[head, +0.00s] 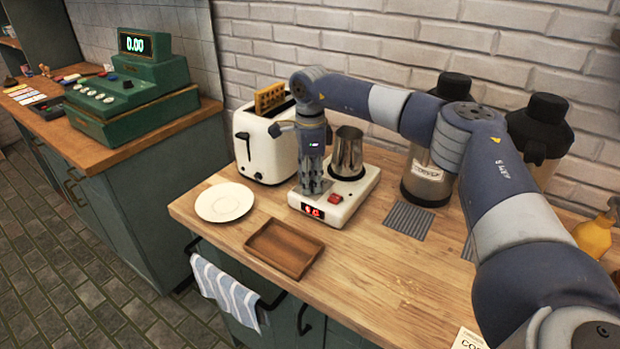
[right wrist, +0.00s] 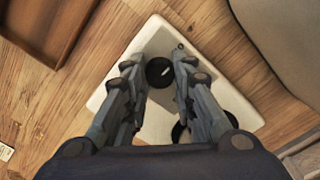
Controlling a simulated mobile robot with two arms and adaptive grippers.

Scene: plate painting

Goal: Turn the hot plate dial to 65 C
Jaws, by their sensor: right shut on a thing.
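The white hot plate (head: 352,204) stands on the wooden counter, with a red-lit display (head: 311,211) and a red switch (head: 334,199) on its front; the digits are too small to read. A metal pitcher (head: 349,152) stands on it. My right gripper (head: 312,188) points down over its left part and hides the dial in the head view. In the right wrist view the black round dial (right wrist: 158,74) with a white mark lies between the fingertips of my right gripper (right wrist: 157,66), which is shut on it. My left gripper is not in view.
A cream toaster (head: 262,145) is close behind my right gripper. A white plate (head: 224,202) and a wooden tray (head: 285,249) lie to the left and front. Large dispensers (head: 428,178) stand right of the hot plate. The counter's front right is mostly clear.

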